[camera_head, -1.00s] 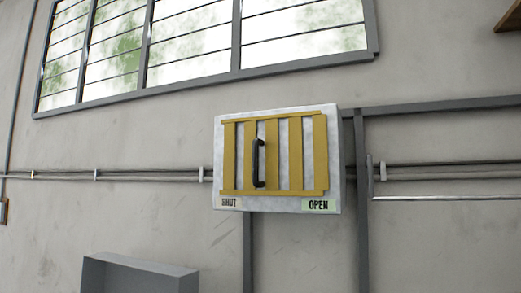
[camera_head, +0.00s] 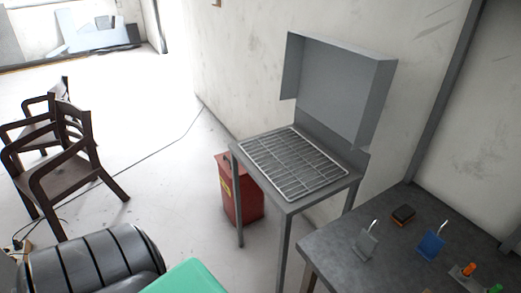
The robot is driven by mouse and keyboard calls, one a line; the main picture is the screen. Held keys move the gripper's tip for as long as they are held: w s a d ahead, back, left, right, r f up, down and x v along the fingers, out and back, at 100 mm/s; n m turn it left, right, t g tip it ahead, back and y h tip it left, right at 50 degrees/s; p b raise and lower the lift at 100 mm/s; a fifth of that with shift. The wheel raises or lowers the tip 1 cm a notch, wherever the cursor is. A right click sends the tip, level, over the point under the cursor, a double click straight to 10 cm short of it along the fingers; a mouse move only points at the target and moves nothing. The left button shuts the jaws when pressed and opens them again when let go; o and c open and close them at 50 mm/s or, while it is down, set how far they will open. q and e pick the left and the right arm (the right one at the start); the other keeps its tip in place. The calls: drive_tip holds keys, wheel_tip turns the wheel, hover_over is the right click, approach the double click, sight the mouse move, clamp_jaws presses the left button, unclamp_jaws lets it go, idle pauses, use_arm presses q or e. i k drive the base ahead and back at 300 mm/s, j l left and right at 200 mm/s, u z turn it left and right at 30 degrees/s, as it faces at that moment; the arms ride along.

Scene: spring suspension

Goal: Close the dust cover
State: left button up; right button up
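A grey box-shaped cover (camera_head: 345,88), which looks like the dust cover, stands raised at the back of a grey metal stand (camera_head: 282,200). Its hollow side faces forward and left, so it is open. A wire rack (camera_head: 292,162) lies uncovered on top of the stand. The cover's back edge is by the wall, and any hinge is too small to make out. Neither of my grippers shows in the head view.
A dark table (camera_head: 340,240) with small tools stands at the right. A red can (camera_head: 240,190) is beside the stand. Wooden chairs (camera_head: 70,160) stand left. A black ribbed object (camera_head: 90,265) and a green one (camera_head: 187,280) are at the bottom. Floor between chairs and stand is mostly clear.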

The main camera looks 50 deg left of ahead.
sight(344, 86)
drive_tip(key=u, duration=1.2)
drive_tip(key=j, duration=0.15)
